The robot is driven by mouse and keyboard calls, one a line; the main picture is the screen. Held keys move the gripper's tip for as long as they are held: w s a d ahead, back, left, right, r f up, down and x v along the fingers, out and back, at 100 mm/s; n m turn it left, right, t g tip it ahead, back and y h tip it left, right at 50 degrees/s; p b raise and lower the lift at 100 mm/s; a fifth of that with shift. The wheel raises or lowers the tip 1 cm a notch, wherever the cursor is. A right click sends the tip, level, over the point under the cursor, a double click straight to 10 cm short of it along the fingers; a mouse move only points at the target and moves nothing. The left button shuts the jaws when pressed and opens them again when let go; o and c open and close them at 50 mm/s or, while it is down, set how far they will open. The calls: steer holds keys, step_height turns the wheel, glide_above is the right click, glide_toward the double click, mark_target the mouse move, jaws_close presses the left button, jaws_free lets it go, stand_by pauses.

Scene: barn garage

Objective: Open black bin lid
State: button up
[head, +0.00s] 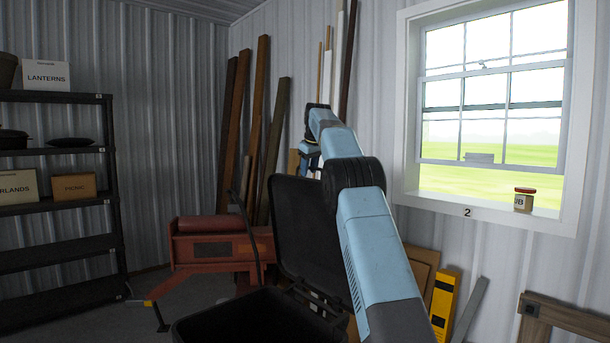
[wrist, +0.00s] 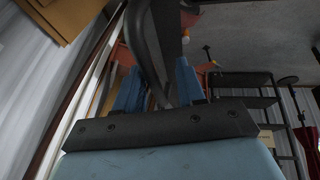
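The black bin (head: 255,318) stands at the bottom middle of the head view, partly cut off by the frame. Its black lid (head: 308,235) stands raised, roughly upright, along the bin's back right side, with the bin mouth uncovered. My blue arm crosses in front of the lid's right side. My gripper (head: 308,155) is above the lid's top edge, largely hidden by my wrist. In the wrist view my gripper's two blue fingers (wrist: 160,90) stand apart. A curved black edge, likely the lid's (wrist: 143,45), runs down between them; whether they touch it is unclear.
A red machine (head: 215,245) stands left behind the bin. A black shelf rack (head: 60,215) is at the left wall. Boards (head: 255,125) lean in the corner. A yellow level (head: 444,305) and a jar (head: 523,200) on the sill are to the right.

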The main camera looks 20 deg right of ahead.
steer(key=shift+v, duration=2.5)
steer(key=shift+f, duration=0.1)
steer(key=s+a+r+m, duration=0.1)
steer(key=s+a, duration=0.2)
steer(key=s, duration=0.6)
steer(key=s+a+r+m, duration=0.1)
steer(key=s+a+r, duration=0.15)
steer(key=s, duration=0.75)
steer(key=s+a+r+m, duration=0.1)
steer(key=s+a, duration=0.3)
steer(key=s, duration=0.5)
steer(key=s+a+f, duration=0.1)
steer(key=s+f, duration=0.6)
steer(key=s, duration=0.3)
steer(key=s+a+f+m, duration=0.1)
steer(key=s+a+f, duration=0.1)
steer(key=s+f, duration=0.6)
steer(key=s+a+f+m, duration=0.1)
steer(key=s+f, duration=0.7)
steer(key=s, duration=0.6)
steer(key=shift+a+t, duration=0.25)
steer(key=shift+t, duration=0.15)
steer(key=shift+s, duration=0.1)
